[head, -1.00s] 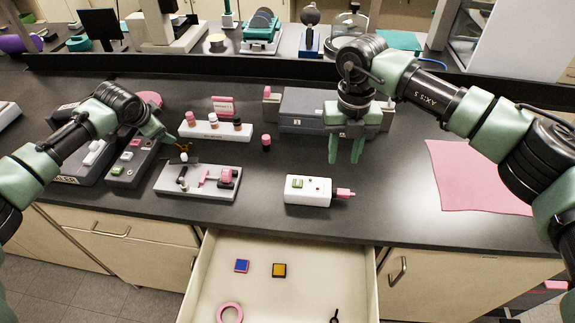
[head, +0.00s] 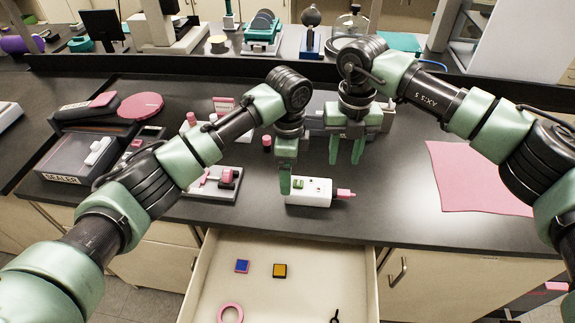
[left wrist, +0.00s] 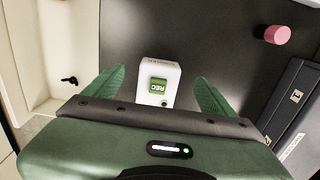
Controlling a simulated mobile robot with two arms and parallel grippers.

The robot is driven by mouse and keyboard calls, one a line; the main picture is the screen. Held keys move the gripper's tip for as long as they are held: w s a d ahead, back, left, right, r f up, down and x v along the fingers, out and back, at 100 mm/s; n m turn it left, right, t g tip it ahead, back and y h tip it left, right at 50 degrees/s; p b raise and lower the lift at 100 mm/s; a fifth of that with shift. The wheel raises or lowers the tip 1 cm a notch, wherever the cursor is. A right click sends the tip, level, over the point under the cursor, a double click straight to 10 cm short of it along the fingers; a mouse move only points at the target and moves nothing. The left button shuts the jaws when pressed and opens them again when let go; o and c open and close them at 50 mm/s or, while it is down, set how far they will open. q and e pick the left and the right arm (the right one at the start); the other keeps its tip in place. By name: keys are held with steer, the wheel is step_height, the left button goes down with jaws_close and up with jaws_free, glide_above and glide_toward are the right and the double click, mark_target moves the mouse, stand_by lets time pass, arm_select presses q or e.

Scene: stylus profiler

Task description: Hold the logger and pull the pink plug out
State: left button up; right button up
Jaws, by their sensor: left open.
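The white logger (head: 318,191) lies on the dark bench near its front edge, with a green label on top. The pink plug (head: 345,194) sticks out of its right end. My left gripper (head: 288,182) is at the logger's left end, fingers pointing down. In the left wrist view the open fingers (left wrist: 158,88) stand on either side of the logger (left wrist: 161,70), with space between; the plug does not show there. Whether the fingertips touch the logger cannot be told. My right gripper (head: 346,150) hangs open and empty above the bench, behind the logger.
An open drawer (head: 215,270) juts out below the logger, holding a few small items.

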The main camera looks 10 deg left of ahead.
mark_target(311, 192)
arm_select(q)
step_height(311, 192, down, 7)
steer(key=shift+f, duration=0.1)
stand_by(0.3)
steer(key=shift+w, duration=0.1)
jaws_close()
arm_select(e)
steer(key=shift+c, duration=0.4)
